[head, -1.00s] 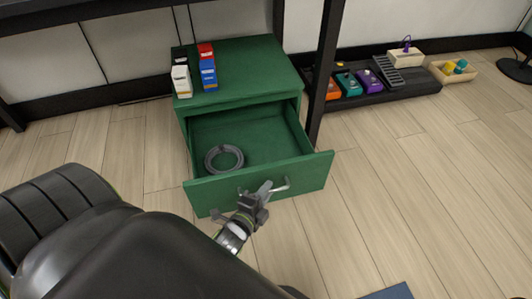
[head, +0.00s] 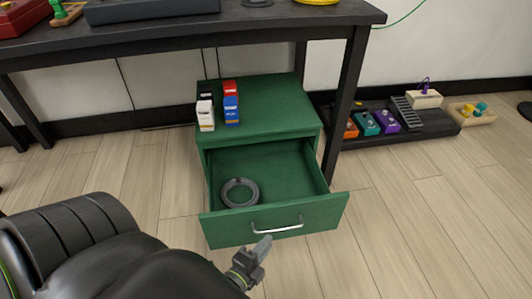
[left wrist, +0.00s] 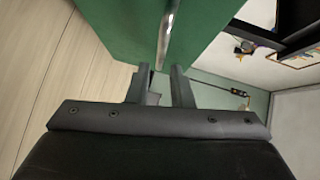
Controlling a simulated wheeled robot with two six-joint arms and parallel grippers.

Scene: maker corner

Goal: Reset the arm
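My left gripper (head: 258,255) is just in front of the green cabinet's open drawer (head: 226,231), below its silver handle (head: 277,227). In the left wrist view the two fingers (left wrist: 160,82) stand apart with a gap between them, and the handle (left wrist: 167,30) shows beyond the fingertips, apart from them. Nothing is held between the fingers. My right gripper is not in view.
A grey coil (head: 239,192) lies in the drawer. Several small boxes (head: 205,113) stand on the cabinet top (head: 275,107). A dark table (head: 260,24) is above. Pedals sit on a low black shelf (head: 425,122) at the right. Floor in front is clear.

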